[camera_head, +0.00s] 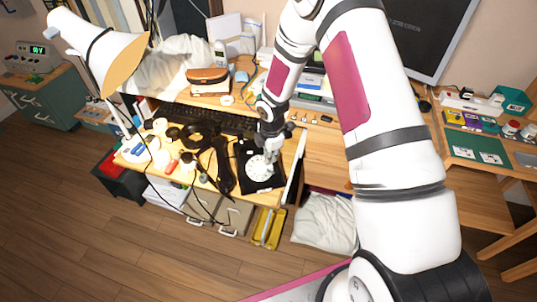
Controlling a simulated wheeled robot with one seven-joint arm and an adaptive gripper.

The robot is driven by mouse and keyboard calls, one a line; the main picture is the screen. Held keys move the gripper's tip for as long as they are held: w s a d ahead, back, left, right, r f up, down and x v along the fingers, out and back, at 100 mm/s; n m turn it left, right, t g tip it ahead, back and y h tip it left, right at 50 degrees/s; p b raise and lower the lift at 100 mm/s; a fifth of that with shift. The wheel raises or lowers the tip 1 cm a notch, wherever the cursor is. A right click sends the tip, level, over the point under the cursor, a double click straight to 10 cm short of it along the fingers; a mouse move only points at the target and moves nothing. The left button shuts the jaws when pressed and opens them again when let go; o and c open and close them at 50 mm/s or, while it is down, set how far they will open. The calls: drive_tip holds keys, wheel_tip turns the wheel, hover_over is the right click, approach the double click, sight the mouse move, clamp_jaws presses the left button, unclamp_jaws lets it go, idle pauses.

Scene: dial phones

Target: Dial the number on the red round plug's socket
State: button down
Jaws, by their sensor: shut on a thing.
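A black dial phone (247,181) with a round white dial (260,170) lies near the front edge of the cluttered wooden desk. My gripper (269,155) is low over the dial's upper right part, pointing down. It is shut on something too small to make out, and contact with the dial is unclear. A small red object (171,166) lies among dark round items at the desk's left. I cannot tell whether it is the red round plug. No socket or number can be read.
A black keyboard (205,118) lies behind the phone. Black cables and dark items (224,165) crowd its left. A white lamp (98,45) leans over the desk's left. A yellow tray (268,228) stands on the floor in front. Wooden floor is free at the lower left.

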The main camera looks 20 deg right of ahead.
drive_tip(key=shift+s, duration=0.1)
drive_tip(key=shift+s+f, duration=0.25)
drive_tip(key=shift+s, duration=0.35)
drive_tip(key=shift+s+a+f+p, duration=0.1)
drive_tip(key=shift+s+f+p, duration=0.15)
drive_tip(key=shift+s+p, duration=0.15)
drive_tip(key=shift+r, duration=0.15)
drive_tip(key=shift+s+r+p, duration=0.35)
drive_tip(key=shift+r+p, duration=0.2)
drive_tip(key=shift+r, duration=0.2)
drive_tip(key=shift+a, duration=0.15)
